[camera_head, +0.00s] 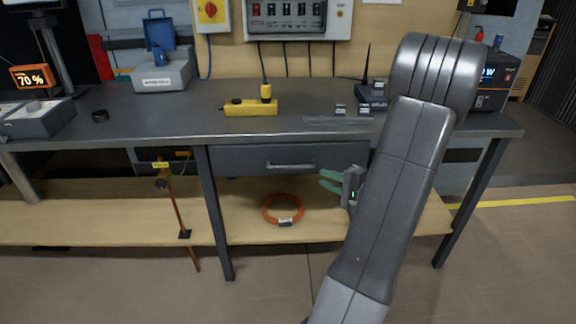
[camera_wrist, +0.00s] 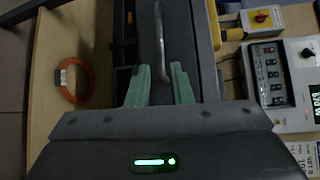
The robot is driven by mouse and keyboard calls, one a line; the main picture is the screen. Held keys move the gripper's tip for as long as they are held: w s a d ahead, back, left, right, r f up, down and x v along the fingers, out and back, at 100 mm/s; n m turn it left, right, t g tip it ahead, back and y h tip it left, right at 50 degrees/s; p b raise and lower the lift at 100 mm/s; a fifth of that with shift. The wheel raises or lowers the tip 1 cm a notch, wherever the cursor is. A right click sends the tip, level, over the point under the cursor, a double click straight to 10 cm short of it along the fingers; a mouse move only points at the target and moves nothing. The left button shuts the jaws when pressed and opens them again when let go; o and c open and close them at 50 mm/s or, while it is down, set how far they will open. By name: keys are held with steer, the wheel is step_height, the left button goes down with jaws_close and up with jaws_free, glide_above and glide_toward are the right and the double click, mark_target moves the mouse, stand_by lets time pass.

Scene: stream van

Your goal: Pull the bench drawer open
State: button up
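The bench drawer (camera_head: 235,160) is a dark grey front under the bench top and looks shut. Its pale metal bar handle (camera_head: 290,166) runs across the front. In the wrist view the drawer front (camera_wrist: 178,30) appears turned on its side, with the handle (camera_wrist: 161,45) ahead of and roughly in line with the gap between my fingertips. My gripper (camera_head: 324,180) has green fingers and is to the right of and slightly below the handle in the head view.
The grey bench top (camera_head: 180,105) carries a yellow tool (camera_head: 250,108), a grey box (camera_head: 162,78) and small devices. An orange ring (camera_head: 283,209) lies on the lower wooden shelf (camera_head: 110,215). A bench leg (camera_head: 215,220) stands left of the drawer. Floor in front is clear.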

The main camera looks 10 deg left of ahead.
mark_target(293, 167)
steer(key=b+x, duration=0.1)
steer(key=x, duration=1.2)
steer(key=shift+s, duration=0.2)
jaws_close()
